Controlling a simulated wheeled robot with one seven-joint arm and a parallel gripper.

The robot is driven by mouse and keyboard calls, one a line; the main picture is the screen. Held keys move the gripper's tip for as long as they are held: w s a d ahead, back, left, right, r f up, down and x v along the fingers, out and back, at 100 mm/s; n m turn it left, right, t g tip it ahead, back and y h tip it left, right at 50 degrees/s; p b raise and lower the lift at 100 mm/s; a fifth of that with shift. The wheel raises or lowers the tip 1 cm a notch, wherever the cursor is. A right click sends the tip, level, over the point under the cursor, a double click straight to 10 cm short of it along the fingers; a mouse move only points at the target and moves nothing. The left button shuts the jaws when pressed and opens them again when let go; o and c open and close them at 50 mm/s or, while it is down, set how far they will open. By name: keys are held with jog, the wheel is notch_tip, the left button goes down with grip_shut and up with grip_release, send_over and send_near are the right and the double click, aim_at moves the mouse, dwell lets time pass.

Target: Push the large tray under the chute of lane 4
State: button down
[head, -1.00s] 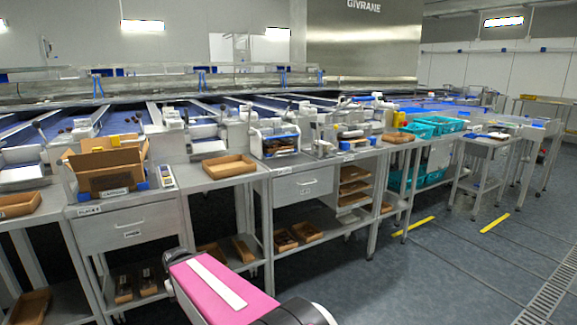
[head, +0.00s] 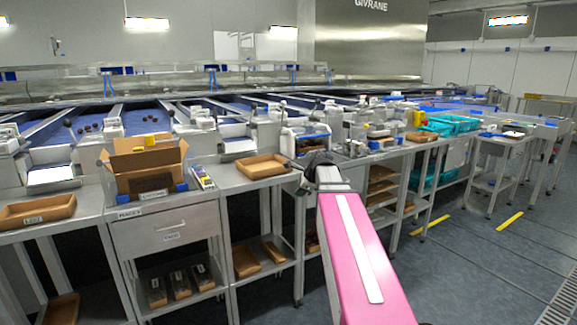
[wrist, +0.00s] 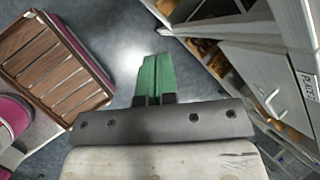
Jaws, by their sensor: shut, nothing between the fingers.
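A brown tray (head: 264,167) lies on the grey bench top, right of the cardboard box. Another brown tray (head: 36,211), with a label on its front, lies on the bench at the far left. I cannot tell which is the large one, and no lane 4 marking is readable. My gripper (wrist: 153,80) shows in the wrist view with its green fingers together and nothing between them, above the floor. In the head view my pink arm reaches toward the benches, and the fingers cannot be made out.
An open cardboard box (head: 148,168) stands on the bench between the two trays. A drawer unit (head: 168,232) is below it. In the wrist view a brown slatted wooden rack (wrist: 50,58) is at left and a drawer front (wrist: 262,75) at right. Open floor (head: 470,265) lies to the right.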

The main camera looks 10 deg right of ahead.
jog(key=w+d+r+m+t+y, duration=0.1)
jog(key=w+d+r+m, duration=0.1)
jog(key=r+m, duration=0.35)
jog(key=w+d+r+m+t, duration=0.1)
jog(key=w+d+r+m, duration=0.1)
jog(key=r, duration=0.7)
send_near(283, 168)
jog(key=x, duration=0.5)
jog(key=shift+d+f, duration=0.15)
jog(key=shift+f, duration=0.4)
jog(key=shift+w+a, duration=0.35)
jog(key=shift+w, duration=0.05)
jog(key=w+a, duration=0.2)
jog(key=w, duration=0.1)
jog(key=w+a, duration=0.2)
jog(key=w, duration=0.1)
jog(key=w+a, duration=0.2)
jog(key=w, duration=0.1)
jog(key=shift+a, duration=0.1)
jog(key=shift+s, duration=0.1)
